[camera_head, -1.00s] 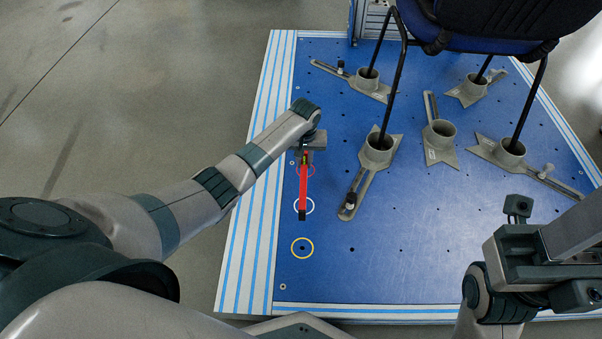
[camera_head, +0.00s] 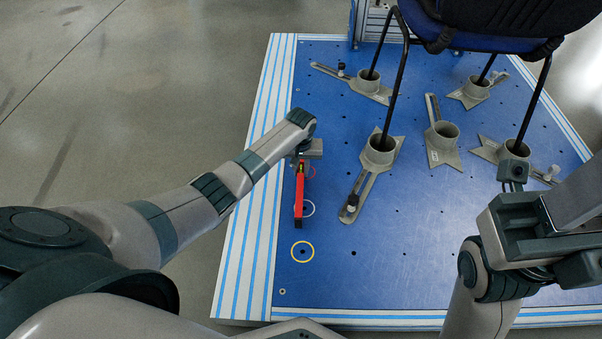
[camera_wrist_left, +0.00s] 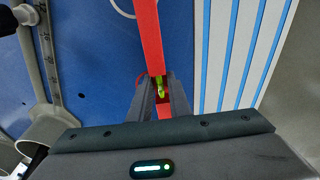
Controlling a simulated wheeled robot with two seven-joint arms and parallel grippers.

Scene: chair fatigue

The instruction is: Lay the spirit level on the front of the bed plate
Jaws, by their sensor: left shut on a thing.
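The red spirit level (camera_head: 299,200) is in my left gripper (camera_head: 302,160), near the left side of the blue bed plate (camera_head: 400,255). The level points toward the front of the plate, and its near end is dark. In the left wrist view the level (camera_wrist_left: 148,40) runs up from between the fingers of my left gripper (camera_wrist_left: 158,90), with a yellow-green vial at the grip. I cannot tell whether the level touches the plate. My right gripper (camera_head: 514,172) shows at the right above the plate; its jaws are not clear.
A yellow ring (camera_head: 302,243) marks the plate in front of the level; a white ring (camera_head: 314,208) and a red ring lie beside it. Grey cup fixtures (camera_head: 380,150) hold chair legs at the centre and back. The front middle of the plate is clear.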

